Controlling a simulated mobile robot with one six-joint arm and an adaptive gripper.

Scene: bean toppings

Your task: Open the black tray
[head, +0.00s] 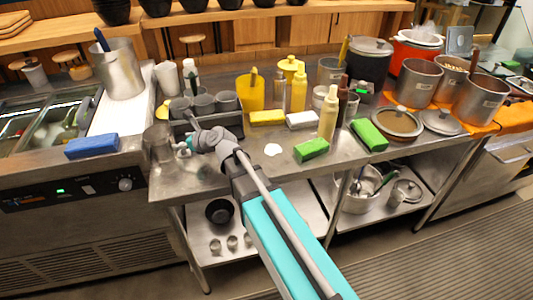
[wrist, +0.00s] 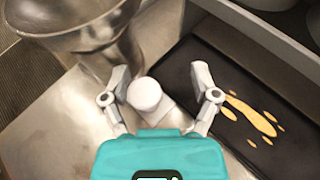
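The black tray, a flat dark surface (wrist: 200,50) with a yellow splash on it, lies at the right in the wrist view. In the head view a dark tray edge (head: 232,120) shows below several grey cups, partly behind my arm. My gripper (wrist: 161,73) is open, its fingers spread, over the metal counter beside the tray's left edge. A small white round object (wrist: 145,95) shows between the fingers, with no visible contact. In the head view my gripper (head: 186,146) is small and its fingers are hard to make out.
A metal vessel (wrist: 95,40) stands close left of my gripper. A grey raised edge (wrist: 265,40) borders the tray's far side. Grey cups (head: 204,104), a yellow container (head: 250,94) and a blue block (head: 92,146) are nearby. The counter's front is mostly clear.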

